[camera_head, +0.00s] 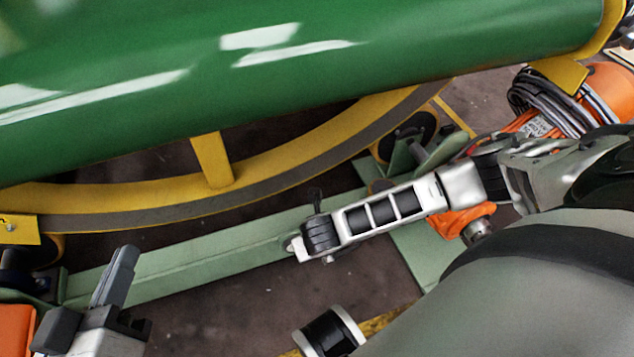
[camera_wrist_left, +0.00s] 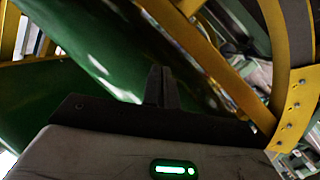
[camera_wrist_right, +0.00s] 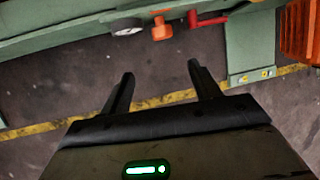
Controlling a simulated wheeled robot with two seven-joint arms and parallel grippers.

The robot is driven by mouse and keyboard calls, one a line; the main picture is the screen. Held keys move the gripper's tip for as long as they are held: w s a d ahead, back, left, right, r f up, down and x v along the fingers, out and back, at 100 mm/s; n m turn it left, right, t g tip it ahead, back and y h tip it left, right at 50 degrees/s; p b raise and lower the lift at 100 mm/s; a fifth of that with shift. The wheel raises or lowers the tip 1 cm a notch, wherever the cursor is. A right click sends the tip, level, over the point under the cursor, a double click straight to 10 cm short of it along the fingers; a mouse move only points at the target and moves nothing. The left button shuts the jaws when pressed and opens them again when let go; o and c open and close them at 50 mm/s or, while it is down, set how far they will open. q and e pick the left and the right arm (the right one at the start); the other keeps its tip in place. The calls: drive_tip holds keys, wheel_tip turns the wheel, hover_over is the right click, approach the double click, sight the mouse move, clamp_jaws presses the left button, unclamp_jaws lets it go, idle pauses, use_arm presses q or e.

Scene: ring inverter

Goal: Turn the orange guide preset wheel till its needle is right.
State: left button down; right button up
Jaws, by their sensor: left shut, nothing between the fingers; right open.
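In the right wrist view, a small orange handwheel (camera_wrist_right: 161,28) sits on the edge of the green beam, beyond my right fingertips. It looks like the guide preset wheel. A pale round dial (camera_wrist_right: 127,28) sits just left of it, seen at a slant; its needle cannot be read. My right gripper (camera_wrist_right: 160,72) is open and empty, with a clear gap between its fingers and the wheel. My left gripper (camera_head: 122,265) is shut and empty at the lower left of the head view. Its closed fingers (camera_wrist_left: 158,86) also show in the left wrist view, near the green cylinder.
A red handle (camera_wrist_right: 208,21) stands right of the orange wheel. A large green cylinder (camera_head: 300,70) in a yellow ring (camera_head: 290,160) fills the back. A green beam (camera_head: 200,258) runs below it. Coiled cable (camera_head: 545,95) lies at the upper right. Bare floor shows in front of the beam.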

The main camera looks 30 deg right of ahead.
drive_tip(key=b+x, duration=0.7)
drive_tip(key=x, duration=0.8)
drive_tip(key=shift+w+d+f, duration=0.25)
drive_tip(key=shift+d, duration=0.15)
use_arm(q)
wheel_tip(320, 180, up, 11)
drive_tip(key=m+t+h, duration=0.4)
drive_tip(key=m+h, duration=0.3)
drive_tip(key=m, duration=0.4)
drive_tip(key=shift+w+a+r+t+h, duration=0.15)
drive_tip(key=shift+a+t+h, duration=0.15)
drive_tip(key=shift+h, duration=0.1)
use_arm(e)
drive_tip(key=c, duration=1)
